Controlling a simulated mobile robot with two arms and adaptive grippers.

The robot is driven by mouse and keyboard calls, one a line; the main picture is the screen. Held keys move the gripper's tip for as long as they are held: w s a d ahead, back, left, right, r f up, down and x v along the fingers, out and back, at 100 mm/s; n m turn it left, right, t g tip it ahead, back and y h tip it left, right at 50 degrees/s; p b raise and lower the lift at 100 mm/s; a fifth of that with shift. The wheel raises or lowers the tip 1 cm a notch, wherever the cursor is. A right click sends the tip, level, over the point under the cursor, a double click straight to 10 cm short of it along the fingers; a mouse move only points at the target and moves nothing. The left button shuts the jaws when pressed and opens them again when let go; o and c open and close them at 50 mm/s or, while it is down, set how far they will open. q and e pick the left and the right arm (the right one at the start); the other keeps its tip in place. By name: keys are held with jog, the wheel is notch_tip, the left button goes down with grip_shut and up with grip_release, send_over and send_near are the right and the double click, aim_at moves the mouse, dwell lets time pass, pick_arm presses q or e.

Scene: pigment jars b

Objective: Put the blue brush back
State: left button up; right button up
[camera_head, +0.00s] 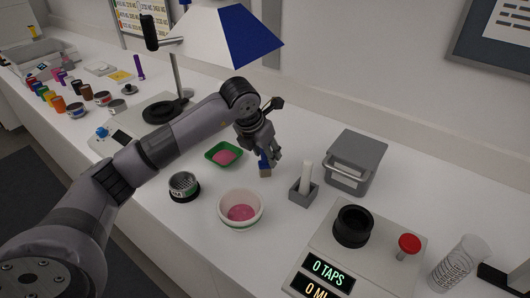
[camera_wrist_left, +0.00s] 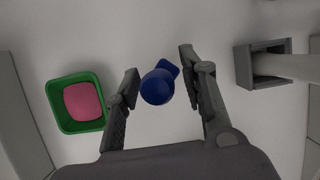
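The blue brush (camera_head: 264,161) stands upright on the white counter, its pale lower end down, partly hidden by my left gripper (camera_head: 262,143). In the left wrist view I look down on the brush's round blue top (camera_wrist_left: 157,87), with a blue flat part behind it. My left gripper's fingers (camera_wrist_left: 160,80) are apart on either side of the brush, with a gap showing at each side. My right gripper is not in view.
A green tray (camera_head: 235,162) with a pink lump, a pale bowl (camera_head: 225,205) with pink contents, and a grey square holder (camera_head: 296,195) with a white rod are close by. A grey box (camera_head: 366,152), a scale-like device (camera_head: 325,248) and a lamp (camera_head: 235,35) stand around.

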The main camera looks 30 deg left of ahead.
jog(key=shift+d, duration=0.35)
pick_arm(q)
jog(key=shift+r, duration=0.35)
jog(key=s+b, duration=0.1)
jog(key=s, duration=0.3)
jog(key=s+a+b, duration=0.1)
jog(key=s+b, duration=0.1)
jog(key=s, duration=0.1)
jog(key=s+b, duration=0.1)
jog(key=s, duration=0.3)
jog(key=shift+s+a+r, duration=0.25)
jog(key=shift+s+a, duration=0.05)
jog(key=shift+s+r, duration=0.1)
jog(key=shift+s, duration=0.3)
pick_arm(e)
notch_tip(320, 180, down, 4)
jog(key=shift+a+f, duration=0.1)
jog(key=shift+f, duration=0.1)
